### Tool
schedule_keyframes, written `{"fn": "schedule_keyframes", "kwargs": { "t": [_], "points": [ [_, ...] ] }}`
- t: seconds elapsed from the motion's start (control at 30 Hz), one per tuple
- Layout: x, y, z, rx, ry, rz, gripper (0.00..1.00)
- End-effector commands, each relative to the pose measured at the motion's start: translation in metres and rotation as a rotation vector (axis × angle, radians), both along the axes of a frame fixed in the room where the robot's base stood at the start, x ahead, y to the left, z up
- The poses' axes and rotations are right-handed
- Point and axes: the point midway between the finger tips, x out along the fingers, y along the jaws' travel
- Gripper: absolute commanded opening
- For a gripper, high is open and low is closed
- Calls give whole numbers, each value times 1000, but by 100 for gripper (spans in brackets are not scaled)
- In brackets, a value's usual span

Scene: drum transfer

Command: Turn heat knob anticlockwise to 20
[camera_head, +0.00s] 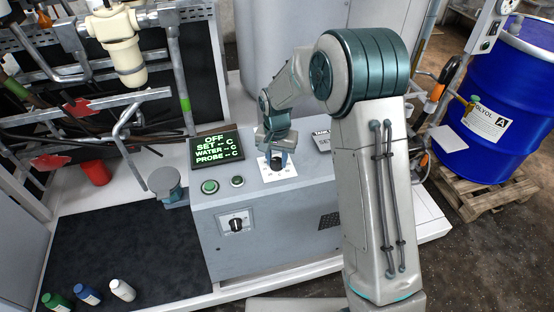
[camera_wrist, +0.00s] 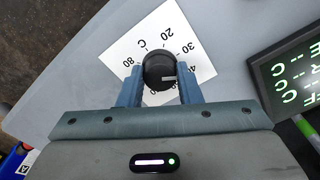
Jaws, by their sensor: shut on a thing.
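The heat knob is a round black knob (camera_wrist: 158,70) on a white dial plate (camera_wrist: 122,58) with numbers such as 20, 30 and 80 and a letter C. A pale pointer mark on the knob lies toward the lower right of the wrist view, on the side of the higher numbers. My gripper (camera_wrist: 160,88) has its two blue fingers on either side of the knob, shut on it. In the head view my gripper (camera_head: 277,150) reaches down onto the white dial plate (camera_head: 268,175) on top of the grey control box. The fingers partly hide the knob there.
A display (camera_head: 217,148) on the grey box (camera_head: 265,235) reads OFF, with SET, WATER and PROBE lines showing dashes. A blue drum (camera_head: 505,95) stands on a pallet at right.

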Motion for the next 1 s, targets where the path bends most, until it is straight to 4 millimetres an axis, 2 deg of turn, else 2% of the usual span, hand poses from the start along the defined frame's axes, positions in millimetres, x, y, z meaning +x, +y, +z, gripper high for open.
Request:
{"fn": "schedule_keyframes", "kwargs": {
  "t": [1.0],
  "points": [
    [1, 0, 1, 0, -3, 958, 9]
  ]
}}
